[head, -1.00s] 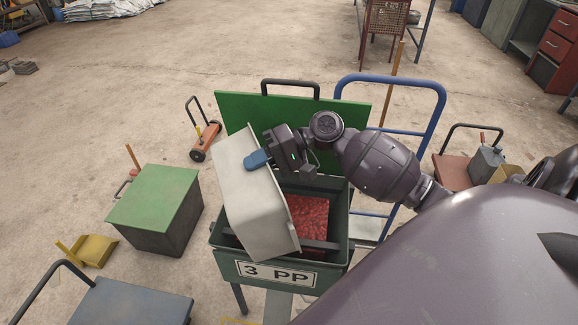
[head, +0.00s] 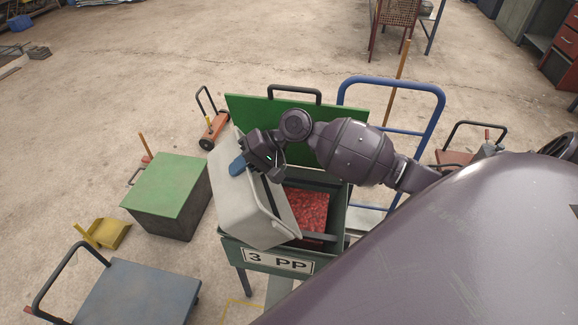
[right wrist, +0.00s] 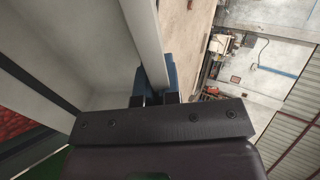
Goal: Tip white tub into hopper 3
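The white tub (head: 252,207) is tilted over the left part of hopper 3 (head: 262,257), whose front plate reads "3 PP". The hopper's green lid (head: 245,108) stands open at the back. Red pieces (head: 305,208) lie inside the hopper, right of the tub. My right gripper (head: 238,165) is shut on the tub's upper rim. In the right wrist view its blue fingertips (right wrist: 170,78) clasp the tub's pale rim (right wrist: 143,42), and the part of the tub's inside that shows is bare. My left gripper is not in view.
A green-topped box (head: 167,185) stands left of the hopper, with a yellow scoop (head: 108,232) beside it. A grey-blue cart (head: 137,292) is at the front left. A blue-railed trolley (head: 440,110) stands behind the hopper to the right.

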